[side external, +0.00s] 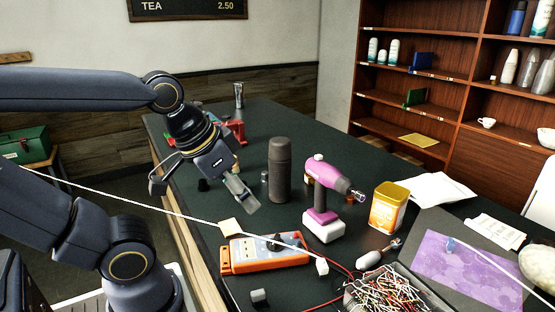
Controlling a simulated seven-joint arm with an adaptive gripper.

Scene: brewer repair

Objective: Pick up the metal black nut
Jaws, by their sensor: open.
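My gripper (203,195) is open above the left edge of the dark table, with its fingers spread wide and pointing down. A small black piece (203,185) shows between the fingers in the picture; it may be the metal black nut, but it is too small to tell. I cannot judge the height of my gripper above it.
A dark cylinder (279,170) stands right of my gripper, beside a pink drill (322,200). An orange multimeter (265,253), a yellow tin (388,207) and a wire basket (385,290) are nearer the front. A white cord crosses the view. The far table has free room.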

